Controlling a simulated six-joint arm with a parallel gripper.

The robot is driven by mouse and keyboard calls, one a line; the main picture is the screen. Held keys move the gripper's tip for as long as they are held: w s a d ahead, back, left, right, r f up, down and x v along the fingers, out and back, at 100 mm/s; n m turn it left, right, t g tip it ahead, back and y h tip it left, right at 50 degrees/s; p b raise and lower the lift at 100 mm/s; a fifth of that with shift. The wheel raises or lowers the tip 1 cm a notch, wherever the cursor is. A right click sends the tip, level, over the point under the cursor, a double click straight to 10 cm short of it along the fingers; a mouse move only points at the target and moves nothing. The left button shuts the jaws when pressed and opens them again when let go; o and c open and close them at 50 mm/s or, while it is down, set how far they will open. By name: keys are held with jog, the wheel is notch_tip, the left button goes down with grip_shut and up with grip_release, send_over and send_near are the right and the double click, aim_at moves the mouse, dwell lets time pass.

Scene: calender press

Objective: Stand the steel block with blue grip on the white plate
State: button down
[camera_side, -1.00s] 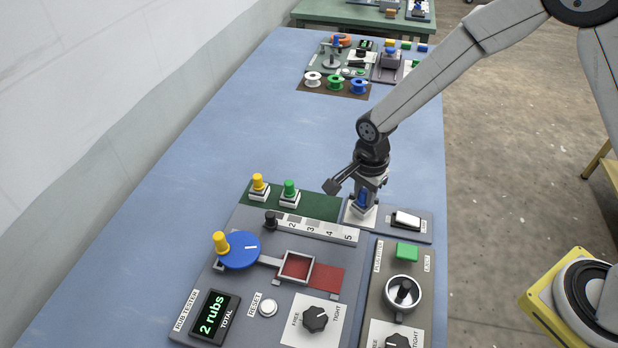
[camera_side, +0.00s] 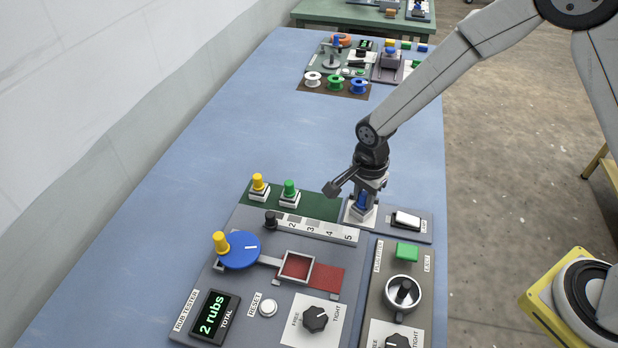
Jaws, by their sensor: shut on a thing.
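The steel block with blue grip (camera_side: 362,203) is upright at the white plate (camera_side: 351,218), on the left part of the grey lamp panel. My gripper (camera_side: 364,192) points down from above and is shut on the blue grip. The fingers partly cover the grip, and the block hides much of the plate. I cannot tell whether the block's base touches the plate or hangs just above it.
Blocks with yellow (camera_side: 258,186) and green (camera_side: 289,192) grips stand on a dark green pad to the left. The rub tester (camera_side: 268,280) lies in front.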

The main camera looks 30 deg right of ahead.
grip_release()
dwell(0.5)
jog(key=shift+r, duration=0.15)
jog(key=shift+r, duration=3.35)
